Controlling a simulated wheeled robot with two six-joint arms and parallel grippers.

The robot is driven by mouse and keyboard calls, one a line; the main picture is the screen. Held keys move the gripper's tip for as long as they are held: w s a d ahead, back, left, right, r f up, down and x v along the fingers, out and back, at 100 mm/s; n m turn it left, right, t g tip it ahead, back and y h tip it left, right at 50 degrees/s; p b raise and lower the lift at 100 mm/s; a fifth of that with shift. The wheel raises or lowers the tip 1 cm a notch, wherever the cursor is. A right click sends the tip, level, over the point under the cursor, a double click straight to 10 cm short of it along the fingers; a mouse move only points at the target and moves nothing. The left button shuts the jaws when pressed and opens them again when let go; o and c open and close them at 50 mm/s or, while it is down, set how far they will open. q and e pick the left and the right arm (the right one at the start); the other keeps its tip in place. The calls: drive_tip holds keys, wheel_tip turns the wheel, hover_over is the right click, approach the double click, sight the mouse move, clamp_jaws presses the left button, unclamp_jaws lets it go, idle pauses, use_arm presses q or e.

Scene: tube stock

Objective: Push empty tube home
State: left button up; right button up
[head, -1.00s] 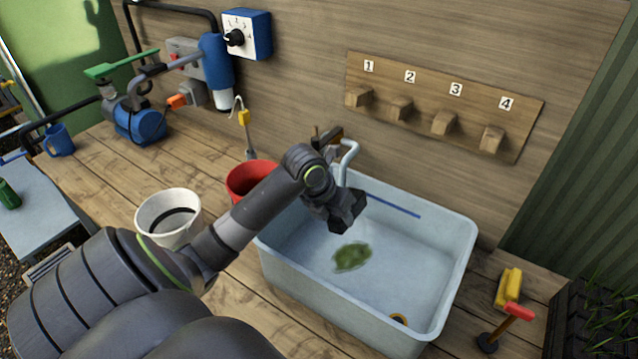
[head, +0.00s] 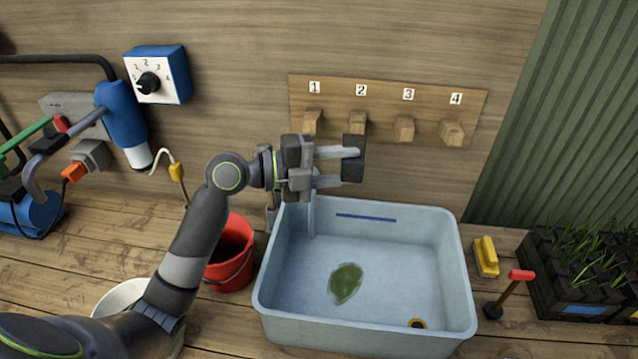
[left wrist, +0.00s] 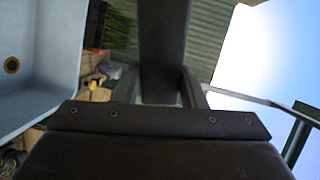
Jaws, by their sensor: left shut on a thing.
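My left gripper (head: 350,165) is raised above the back of the blue tub, in front of the pegboard. Its two grey fingers are shut on a dark, block-like thing (head: 353,146), which I take to be the empty tube. It looks like a dark bar between the fingers in the left wrist view (left wrist: 165,45). Its inside does not show. The black tray of tubes (head: 560,297) with green seedlings stands at the far right, well apart from the gripper and cut by the picture edge. My right gripper is not in view.
The blue tub (head: 365,327) holds a green patch (head: 345,283). A red bucket (head: 232,262) stands left of the tub. The pegboard (head: 385,92) is behind.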

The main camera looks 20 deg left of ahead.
sight(345, 146)
use_arm(q)
drive_tip(key=shift+r+h, duration=0.3)
drive_tip(key=shift+r, duration=0.25)
drive_tip(key=shift+w+d, duration=0.15)
drive_tip(key=shift+w, duration=0.2)
drive_tip(key=shift+w+f, duration=0.2)
drive_tip(key=shift+w, duration=0.45)
drive_tip(key=shift+w+a+f, duration=0.15)
drive_tip(key=shift+w+a, duration=0.05)
drive_tip(key=shift+w, duration=0.45)
drive_tip(key=shift+w+a+f, duration=0.15)
drive_tip(key=shift+w, duration=0.65)
drive_tip(key=shift+a, duration=0.1)
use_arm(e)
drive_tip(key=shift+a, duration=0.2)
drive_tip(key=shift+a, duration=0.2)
use_arm(q)
drive_tip(key=shift+b, duration=0.4)
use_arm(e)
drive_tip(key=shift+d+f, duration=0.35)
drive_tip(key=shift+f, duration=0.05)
